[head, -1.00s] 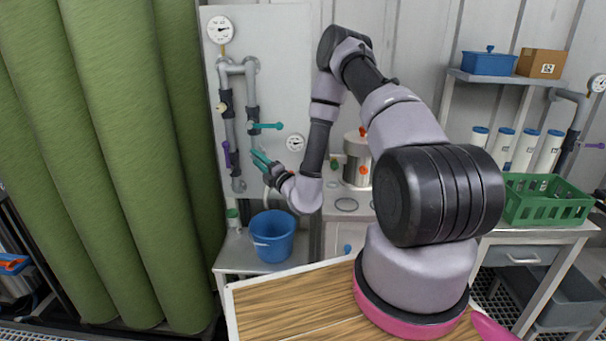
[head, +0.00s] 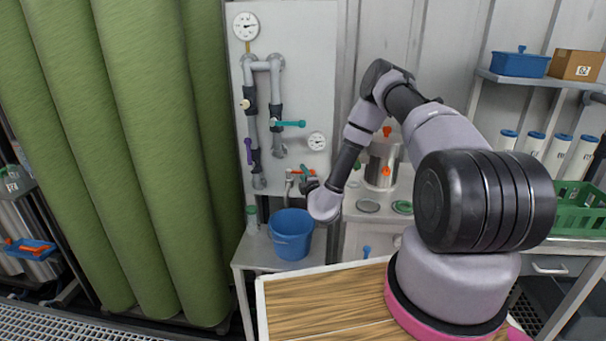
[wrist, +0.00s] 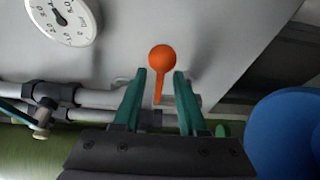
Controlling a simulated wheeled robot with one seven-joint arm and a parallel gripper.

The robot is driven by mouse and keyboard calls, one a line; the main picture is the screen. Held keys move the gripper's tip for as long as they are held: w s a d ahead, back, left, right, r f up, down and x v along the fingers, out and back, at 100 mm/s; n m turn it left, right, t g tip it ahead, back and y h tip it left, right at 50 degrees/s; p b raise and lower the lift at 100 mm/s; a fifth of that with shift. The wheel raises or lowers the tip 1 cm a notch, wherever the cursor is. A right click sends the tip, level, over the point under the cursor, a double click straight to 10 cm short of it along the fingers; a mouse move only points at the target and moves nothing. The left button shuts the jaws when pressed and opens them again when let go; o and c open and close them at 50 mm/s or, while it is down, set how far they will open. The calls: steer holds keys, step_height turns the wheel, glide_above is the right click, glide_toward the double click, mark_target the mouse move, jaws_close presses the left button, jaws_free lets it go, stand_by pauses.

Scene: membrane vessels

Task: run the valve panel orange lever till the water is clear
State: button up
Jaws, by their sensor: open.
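The orange lever (wrist: 161,62) has a round knob and a thin stem. In the wrist view it stands between the two teal fingers of my gripper (wrist: 160,78), with a visible gap on each side. The fingers are open. In the head view my gripper (head: 303,180) is at the lower right of the grey valve panel (head: 310,95), where the lever (head: 308,172) shows as a small orange patch, partly hidden. A blue bucket (head: 291,236) stands on the bench below; it also shows in the wrist view (wrist: 290,135). I see no water.
A teal lever (head: 290,124) and a purple lever (head: 249,151) sit on the panel's pipes. A gauge (head: 316,141) is just above my gripper. A steel pot (head: 381,165) stands to the right. Tall green membrane tubes (head: 150,150) fill the left side.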

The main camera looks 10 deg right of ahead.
steer(key=shift+w, duration=0.6)
steer(key=shift+a, duration=0.1)
jaws_close()
stand_by(1.0)
